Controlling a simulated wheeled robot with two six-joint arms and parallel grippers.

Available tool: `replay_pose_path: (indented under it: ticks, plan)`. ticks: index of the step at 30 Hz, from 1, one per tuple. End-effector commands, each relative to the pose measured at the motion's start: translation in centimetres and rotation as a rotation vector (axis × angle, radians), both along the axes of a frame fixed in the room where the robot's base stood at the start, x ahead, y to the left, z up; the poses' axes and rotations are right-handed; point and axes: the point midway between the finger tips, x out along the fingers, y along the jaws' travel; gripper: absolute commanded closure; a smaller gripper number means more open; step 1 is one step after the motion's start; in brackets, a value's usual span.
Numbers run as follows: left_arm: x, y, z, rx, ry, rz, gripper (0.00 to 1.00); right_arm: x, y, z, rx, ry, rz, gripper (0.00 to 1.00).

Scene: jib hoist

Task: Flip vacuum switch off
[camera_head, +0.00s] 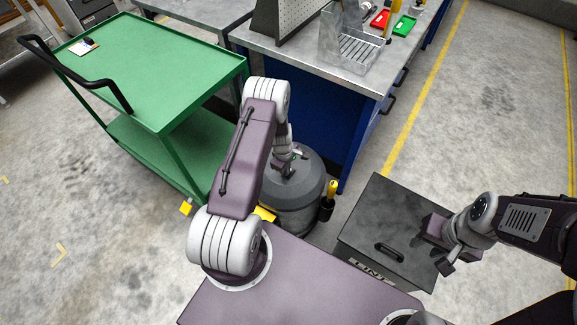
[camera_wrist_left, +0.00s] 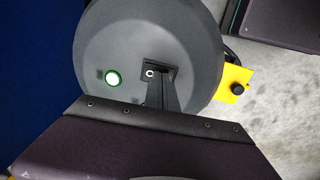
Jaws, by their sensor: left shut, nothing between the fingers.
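The vacuum (camera_head: 297,197) is a dark grey drum standing on the floor beside the blue bench. In the left wrist view its round lid (camera_wrist_left: 190,35) carries a pale round light with a green ring (camera_wrist_left: 113,78) and a small black switch plate (camera_wrist_left: 149,68) with a silver dot. My left gripper (camera_head: 284,170) is over the lid, shut and empty. In the left wrist view its dark fingers (camera_wrist_left: 155,82) reach over the plate and partly hide it; I cannot tell whether they touch it. My right gripper (camera_head: 437,246) hangs beside the dark box; its finger gap is unclear.
The dark box marked LINT (camera_head: 374,225) stands right of the vacuum. A green cart (camera_head: 150,65) is at the left, and a grey-topped blue bench (camera_head: 300,55) is behind. A yellow block with a black knob (camera_wrist_left: 236,88) sits at the drum's edge. Open floor lies at the right.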

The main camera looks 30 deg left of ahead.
Motion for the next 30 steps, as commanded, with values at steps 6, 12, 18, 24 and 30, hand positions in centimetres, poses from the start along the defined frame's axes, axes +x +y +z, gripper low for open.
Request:
replay_pose_path:
  ticks: [6, 12, 18, 24, 30]
  plan:
    - [0.1, 0.0, 0.1, 0.002, -0.004, 0.0, 1.0, 0.0, 0.0, 0.0, 0.0, 0.0, 0.0, 0.64]
    - [0.1, 0.4, 2.8, 0.001, -0.004, -0.001, 1.0, 0.0, 0.0, 2.3, 0.0, 0.0, 0.0, 0.64]
    - [-0.4, 0.8, 7.1, 0.001, -0.005, -0.005, 1.0, 0.0, 0.0, 3.9, 0.0, 0.0, 0.0, 0.64]
    - [-0.9, 0.8, 11.4, 0.001, -0.005, -0.004, 1.0, 0.0, 0.0, 4.4, 0.0, 0.0, 0.0, 0.64]
    - [-1.2, 0.9, 13.6, 0.001, -0.004, -0.004, 1.0, 0.0, 0.0, 4.6, 0.0, 0.0, 0.0, 0.64]
